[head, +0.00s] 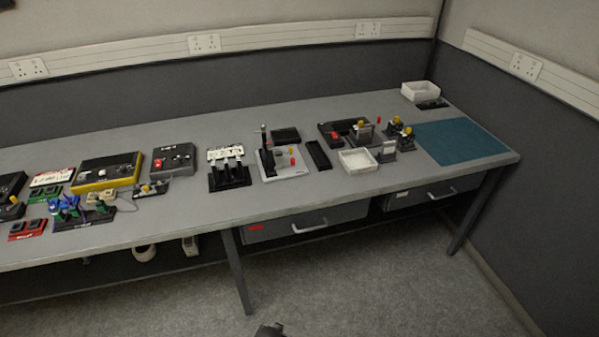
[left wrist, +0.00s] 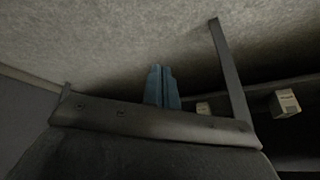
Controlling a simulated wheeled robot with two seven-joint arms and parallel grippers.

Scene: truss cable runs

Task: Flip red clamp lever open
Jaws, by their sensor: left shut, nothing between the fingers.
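A white base plate (head: 288,171) on the bench carries an upright black fixture (head: 265,150) and a small red-tipped part (head: 292,151). Another small red part (head: 378,120) stands further right, near yellow-topped fixtures. At this size I cannot tell which red part is the clamp lever, or whether it is open. My left gripper (left wrist: 161,82) shows in the left wrist view with its two blue fingers together and empty. It points over the grey floor, away from the bench-top objects. My right gripper is in neither view.
The long grey bench (head: 200,225) holds several boxes and fixtures. A white tray (head: 341,162) lies near the front, a white bin (head: 407,97) at the back right. A teal mat (head: 460,142) at the right is bare. A bench leg (left wrist: 230,70) shows in the left wrist view.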

